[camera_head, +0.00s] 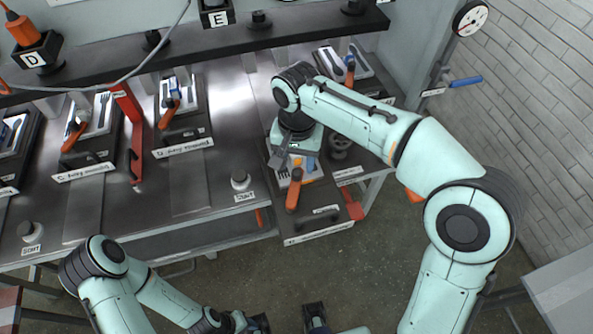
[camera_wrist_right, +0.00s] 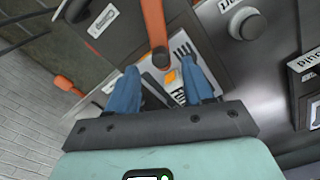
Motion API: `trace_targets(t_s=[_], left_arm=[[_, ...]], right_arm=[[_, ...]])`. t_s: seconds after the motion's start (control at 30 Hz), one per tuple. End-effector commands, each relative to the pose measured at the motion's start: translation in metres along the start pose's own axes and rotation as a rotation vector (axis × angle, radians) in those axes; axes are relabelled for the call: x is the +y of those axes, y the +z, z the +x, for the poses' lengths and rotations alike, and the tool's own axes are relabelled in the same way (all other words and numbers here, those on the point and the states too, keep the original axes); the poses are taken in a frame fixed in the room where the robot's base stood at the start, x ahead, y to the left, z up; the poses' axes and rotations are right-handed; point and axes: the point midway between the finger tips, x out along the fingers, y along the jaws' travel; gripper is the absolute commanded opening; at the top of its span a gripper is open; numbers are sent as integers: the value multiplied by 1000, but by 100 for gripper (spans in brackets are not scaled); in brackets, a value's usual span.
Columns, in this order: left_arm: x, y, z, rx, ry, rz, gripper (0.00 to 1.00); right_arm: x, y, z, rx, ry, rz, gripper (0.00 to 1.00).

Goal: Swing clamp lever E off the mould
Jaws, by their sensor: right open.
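Clamp lever E, as I take it, is the orange lever (camera_head: 294,190) on the front right mould (camera_head: 320,222); it points toward the front edge of the bench. In the right wrist view the orange lever (camera_wrist_right: 154,22) ends at a round pivot over a white plate with a fork mark. My right gripper (camera_head: 291,150) is above this mould, behind the lever handle. Its two blue fingers (camera_wrist_right: 162,85) are apart, either side of the pivot area, with nothing visibly held. My left arm is at the bottom left; its gripper (camera_head: 258,323) is only partly seen.
Moulds C (camera_head: 85,172) and D (camera_head: 185,146) with orange levers stand to the left, a red bar (camera_head: 130,140) between them. A dark shelf (camera_head: 330,22) runs behind. The floor in front is open.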

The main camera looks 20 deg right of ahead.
Motion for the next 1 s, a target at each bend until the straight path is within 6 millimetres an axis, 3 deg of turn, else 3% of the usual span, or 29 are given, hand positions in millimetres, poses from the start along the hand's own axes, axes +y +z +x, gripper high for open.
trace_targets(t_s=[0.1, 0.23, 0.63, 0.67, 0.8, 1.0], left_arm=[[-2, 0, 5, -1, 0, 0, 43], [-2, 0, 7, -2, -1, 0, 43], [-3, 0, 7, -2, -1, 0, 43], [-3, 0, 7, -2, -1, 0, 43], [-3, 0, 7, -2, -1, 0, 43], [-2, 0, 7, -2, -1, 0, 43]], right_arm=[[0, 0, 22, -2, 1, 0, 52], [0, 0, 35, -2, 1, 1, 52], [0, 0, 42, 0, -1, 1, 52], [0, 0, 42, 0, -1, 1, 45], [0, 0, 42, 0, -1, 1, 0], [-1, 0, 42, 0, -1, 1, 0]])
